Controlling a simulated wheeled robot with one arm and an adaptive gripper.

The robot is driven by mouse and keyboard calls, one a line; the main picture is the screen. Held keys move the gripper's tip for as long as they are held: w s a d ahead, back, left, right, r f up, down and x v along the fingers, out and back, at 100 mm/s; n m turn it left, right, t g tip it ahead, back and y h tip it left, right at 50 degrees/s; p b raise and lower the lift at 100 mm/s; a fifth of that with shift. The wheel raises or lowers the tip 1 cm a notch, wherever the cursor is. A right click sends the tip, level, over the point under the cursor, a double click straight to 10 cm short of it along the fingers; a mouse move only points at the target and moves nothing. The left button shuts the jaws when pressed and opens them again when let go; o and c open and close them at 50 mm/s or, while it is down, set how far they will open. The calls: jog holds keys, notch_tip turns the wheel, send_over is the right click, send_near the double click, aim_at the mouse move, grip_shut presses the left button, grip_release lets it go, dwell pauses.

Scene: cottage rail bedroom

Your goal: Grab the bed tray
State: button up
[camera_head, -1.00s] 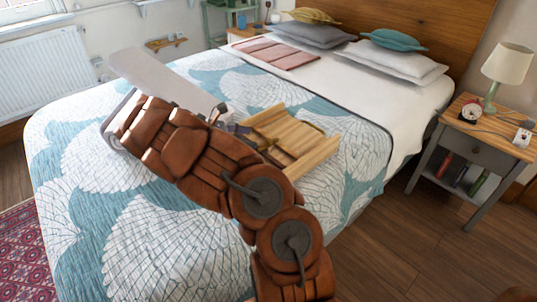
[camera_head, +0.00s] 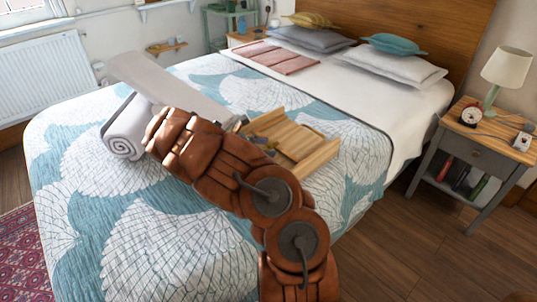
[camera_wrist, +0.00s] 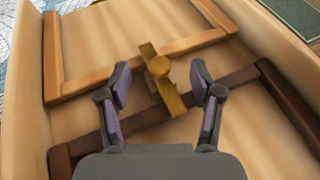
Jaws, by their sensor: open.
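The bed tray (camera_head: 316,158) is a light wooden tray with raised sides, lying on the bed's quilt. In the wrist view, the tray (camera_wrist: 225,135) fills most of the picture. A light wooden leg frame (camera_wrist: 90,82) and a dark one (camera_wrist: 135,122) lie folded against its panel. A brass-brown catch (camera_wrist: 163,80) sits between them. My gripper (camera_wrist: 160,82) is open, its two purple-padded fingers on either side of the catch in the picture. Whether they touch anything is unclear. In the head view, my arm hides the gripper and the tray's left part.
A pale grey rolled item (camera_head: 126,138) lies left of my arm on the bed (camera_head: 100,235), with a long flat grey piece (camera_head: 165,85) behind it. Pillows (camera_head: 390,65) are at the headboard. A nightstand (camera_head: 475,150) with lamp and clock stands at the right.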

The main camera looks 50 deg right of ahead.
jog(key=shift+s, duration=0.1)
grip_shut()
dwell(0.5)
